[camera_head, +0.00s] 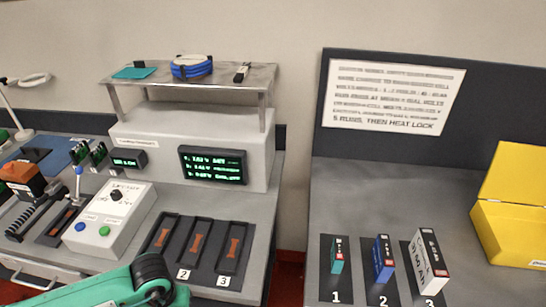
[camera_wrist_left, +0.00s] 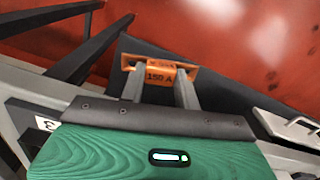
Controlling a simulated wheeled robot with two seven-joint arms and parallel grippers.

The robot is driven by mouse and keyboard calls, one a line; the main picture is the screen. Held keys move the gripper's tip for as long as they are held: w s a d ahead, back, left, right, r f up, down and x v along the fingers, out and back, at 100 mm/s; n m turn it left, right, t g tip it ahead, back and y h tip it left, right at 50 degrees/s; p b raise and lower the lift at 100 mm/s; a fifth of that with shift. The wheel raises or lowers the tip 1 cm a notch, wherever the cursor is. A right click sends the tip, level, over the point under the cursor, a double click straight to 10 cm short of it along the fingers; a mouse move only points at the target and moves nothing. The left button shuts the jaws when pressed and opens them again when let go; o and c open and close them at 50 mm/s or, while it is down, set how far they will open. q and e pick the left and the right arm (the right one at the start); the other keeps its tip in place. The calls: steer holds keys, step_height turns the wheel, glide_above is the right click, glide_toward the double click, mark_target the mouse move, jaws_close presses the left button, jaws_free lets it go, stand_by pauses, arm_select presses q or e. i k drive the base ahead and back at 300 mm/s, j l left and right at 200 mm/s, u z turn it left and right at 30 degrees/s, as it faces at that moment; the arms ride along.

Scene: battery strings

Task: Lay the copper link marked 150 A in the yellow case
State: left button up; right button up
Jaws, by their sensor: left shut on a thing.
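My left gripper (camera_wrist_left: 158,80) is shut on a copper link (camera_wrist_left: 160,75) marked 150 A in the left wrist view. The upper line of the link's marking is too small to read. In the head view my green left arm comes in at the bottom, and its gripper is outside the picture. The yellow case (camera_head: 505,232) stands at the right edge of the right bench with its lid raised; its inside is hidden. My right gripper is not in view.
Three dark trays with copper-coloured shapes lie on the left bench, among them tray 3 (camera_head: 246,262). A control box (camera_head: 110,222) stands left of them. Numbered boxes, such as the white one (camera_head: 427,262), stand before the case. A gap separates the benches.

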mark_target(523, 241)
steer(key=k+l+z, duration=0.15)
steer(key=l, duration=0.55)
steer(key=k+l+z, duration=0.2)
steer(key=l, duration=0.5)
steer(key=l+z, duration=0.15)
steer(key=l, duration=1.55)
steer(key=k+l, duration=0.15)
steer(key=l, duration=0.95)
